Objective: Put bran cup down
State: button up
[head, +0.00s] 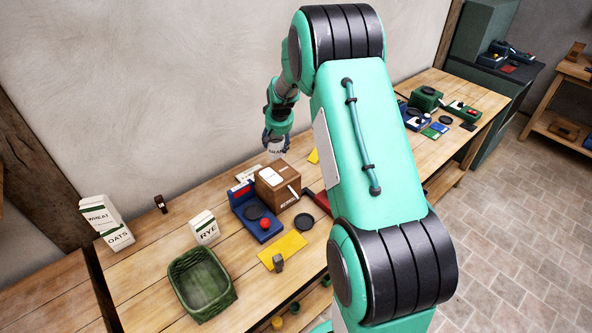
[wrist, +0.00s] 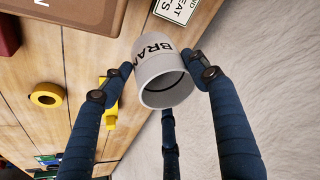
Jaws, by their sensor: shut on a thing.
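The bran cup (wrist: 163,73) is a light grey cup with "BRAN" in black letters. In the wrist view it is between the fingers of my gripper (wrist: 155,80), which is shut on it. In the head view the cup (head: 276,147) shows small under my gripper (head: 276,140), behind the brown box and near the wall side of the table. It appears held above the table, but the gap under it cannot be judged exactly.
A wooden table (head: 150,270) carries a brown box (head: 278,187), a blue scale (head: 250,222) with a red ball, a green basket (head: 203,300), a RYE carton (head: 204,227) and yellow cards (head: 283,250). A yellow ring (wrist: 47,95) lies on the wood in the wrist view.

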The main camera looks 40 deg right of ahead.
jog(key=s+d+m, duration=0.1)
jog(key=s+d, duration=0.2)
jog(key=d, duration=0.5)
jog(key=shift+f+b, duration=0.5)
jog(key=shift+f, duration=1.9)
jog(key=shift+f+b, duration=0.4)
jog(key=shift+f, duration=2.15)
jog(key=shift+f, duration=0.1)
jog(key=o, duration=1.7)
